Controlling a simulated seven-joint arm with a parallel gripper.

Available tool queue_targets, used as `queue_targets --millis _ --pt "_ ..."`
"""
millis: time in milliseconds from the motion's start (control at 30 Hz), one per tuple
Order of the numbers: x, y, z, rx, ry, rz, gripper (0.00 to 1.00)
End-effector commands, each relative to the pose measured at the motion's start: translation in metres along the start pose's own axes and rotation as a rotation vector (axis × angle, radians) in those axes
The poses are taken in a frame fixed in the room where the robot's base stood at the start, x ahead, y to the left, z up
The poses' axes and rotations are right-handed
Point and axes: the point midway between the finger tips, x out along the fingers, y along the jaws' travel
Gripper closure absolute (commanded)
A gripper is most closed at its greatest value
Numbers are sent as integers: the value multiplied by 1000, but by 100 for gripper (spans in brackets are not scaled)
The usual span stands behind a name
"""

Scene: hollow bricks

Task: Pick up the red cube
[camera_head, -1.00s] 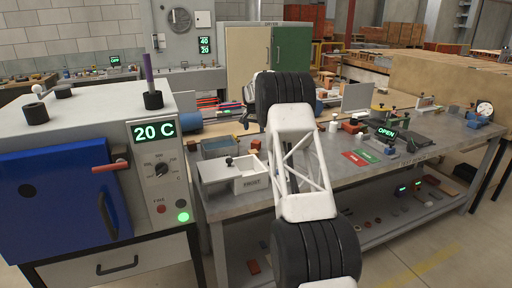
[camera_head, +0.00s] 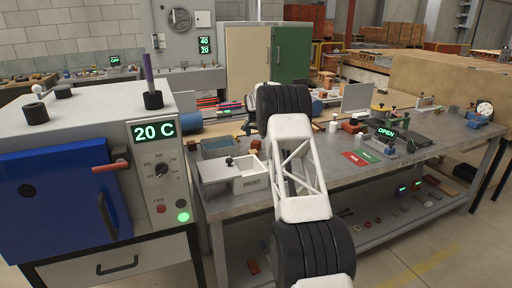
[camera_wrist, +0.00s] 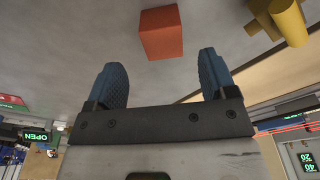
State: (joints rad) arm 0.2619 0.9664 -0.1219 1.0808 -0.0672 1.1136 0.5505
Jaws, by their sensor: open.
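The red cube (camera_wrist: 161,33) shows at the top middle of the wrist view, on a grey surface. My gripper (camera_wrist: 160,72) has two blue fingers standing apart, with nothing between them. The cube lies beyond the fingertips, roughly in line with the gap and apart from both fingers. In the head view my arm crosses the middle of the picture and hides part of the workbench (camera_head: 385,172). I do not see my fingers there, and I cannot tell which small reddish object is this cube.
In the wrist view a yellow cylindrical object (camera_wrist: 288,22) is right of the cube. In the head view a white box (camera_head: 230,176) stands left of my arm. Red and green cards (camera_head: 356,158) lie right of it. A furnace (camera_head: 160,170) showing 20 C stands left.

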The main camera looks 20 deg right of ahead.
Motion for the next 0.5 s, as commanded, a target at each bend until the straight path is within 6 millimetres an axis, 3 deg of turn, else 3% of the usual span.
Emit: queue_targets --millis 500 --pt "8 0 0 0 0 0 22"
